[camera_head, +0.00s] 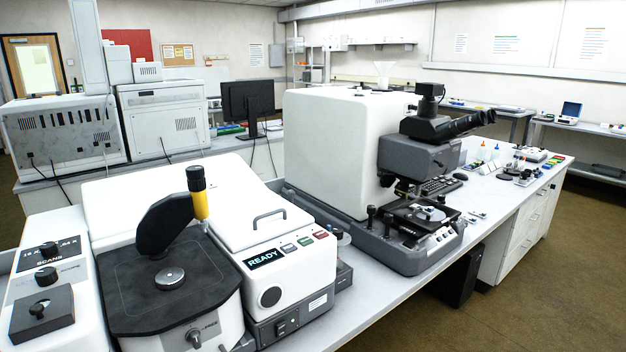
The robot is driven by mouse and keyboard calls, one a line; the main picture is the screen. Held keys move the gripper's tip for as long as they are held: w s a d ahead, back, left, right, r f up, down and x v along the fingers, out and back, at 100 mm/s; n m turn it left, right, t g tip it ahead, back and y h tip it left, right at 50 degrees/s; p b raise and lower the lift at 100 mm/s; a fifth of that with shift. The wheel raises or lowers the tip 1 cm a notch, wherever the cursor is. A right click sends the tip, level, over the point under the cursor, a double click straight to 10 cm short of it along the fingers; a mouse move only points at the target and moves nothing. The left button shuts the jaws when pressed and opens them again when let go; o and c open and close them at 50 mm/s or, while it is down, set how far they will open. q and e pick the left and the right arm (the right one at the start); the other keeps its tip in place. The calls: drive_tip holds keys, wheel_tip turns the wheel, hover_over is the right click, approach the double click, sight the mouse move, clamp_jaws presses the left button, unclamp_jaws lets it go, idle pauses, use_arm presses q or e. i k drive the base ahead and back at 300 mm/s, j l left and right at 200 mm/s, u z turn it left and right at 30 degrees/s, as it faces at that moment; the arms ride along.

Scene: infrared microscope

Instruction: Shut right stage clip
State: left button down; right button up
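The infrared microscope (330,150) stands on the bench right of centre, with a large white housing and a grey head with dark eyepieces (470,122). Its black stage (408,216) sits low at the front, under the objectives. A pale round piece lies on the stage. The stage clips are too small to make out, so I cannot tell whether the right one is open or shut. Neither of my grippers shows in the head view.
A white spectrometer (285,262) with a lit READY display and a black-topped unit (165,285) with a yellow-banded knob fill the near left. Small bottles and coloured items lie on the bench (490,195) at right. Open floor (530,290) lies at the lower right.

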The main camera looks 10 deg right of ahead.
sight(443, 202)
drive_tip(key=i+l, duration=0.1)
drive_tip(key=l, duration=0.75)
drive_tip(key=i+l, duration=0.15)
drive_tip(key=l, duration=0.75)
drive_tip(key=i+z, duration=0.05)
